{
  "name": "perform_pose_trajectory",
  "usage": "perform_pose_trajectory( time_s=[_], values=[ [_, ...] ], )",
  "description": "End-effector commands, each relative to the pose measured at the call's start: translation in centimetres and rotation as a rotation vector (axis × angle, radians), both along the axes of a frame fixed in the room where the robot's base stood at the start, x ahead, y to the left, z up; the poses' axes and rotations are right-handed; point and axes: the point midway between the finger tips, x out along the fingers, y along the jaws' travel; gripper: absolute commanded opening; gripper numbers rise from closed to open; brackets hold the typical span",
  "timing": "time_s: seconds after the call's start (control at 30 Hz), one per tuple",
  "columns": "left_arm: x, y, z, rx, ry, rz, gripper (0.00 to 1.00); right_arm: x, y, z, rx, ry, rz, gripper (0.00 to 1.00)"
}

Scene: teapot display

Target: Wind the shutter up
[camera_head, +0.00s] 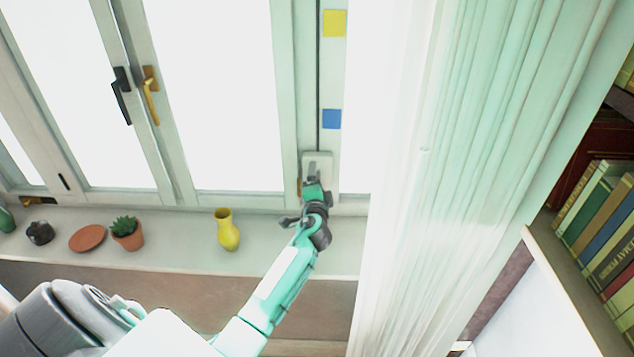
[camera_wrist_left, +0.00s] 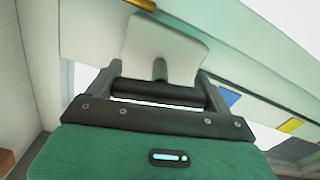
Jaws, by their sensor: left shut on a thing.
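A pale winder plate (camera_head: 325,160) sits low on the window post, and it shows again in the left wrist view (camera_wrist_left: 178,45). A short grey stem (camera_wrist_left: 160,69) comes out of it to a dark crossbar handle (camera_wrist_left: 155,90). My left gripper (camera_head: 313,182) is at the plate, shut on this handle, with one finger at each end of the bar in the left wrist view. A thin dark vertical line (camera_head: 318,80) runs up the post above the plate. No shutter slats can be made out; the panes are bright white. My right gripper is not in view.
The sill (camera_head: 180,226) holds a yellow vase (camera_head: 228,231), a potted plant (camera_head: 127,234), a terracotta saucer (camera_head: 87,239) and a dark pot (camera_head: 40,233). A sheer curtain (camera_head: 450,150) hangs close on the right, before a bookshelf (camera_head: 535,235). Yellow (camera_head: 334,23) and blue (camera_head: 331,119) squares mark the post.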

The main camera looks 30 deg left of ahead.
Motion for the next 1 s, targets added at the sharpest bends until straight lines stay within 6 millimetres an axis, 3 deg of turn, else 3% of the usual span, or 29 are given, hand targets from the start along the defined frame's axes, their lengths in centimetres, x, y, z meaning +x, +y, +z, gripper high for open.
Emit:
perform_pose_trajectory(
  time_s=[1.0],
  values=[
    [0.0, 0.0, 0.1, 0.799, 0.493, -0.001, 0.61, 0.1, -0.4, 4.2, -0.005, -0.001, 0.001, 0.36]
  ],
)
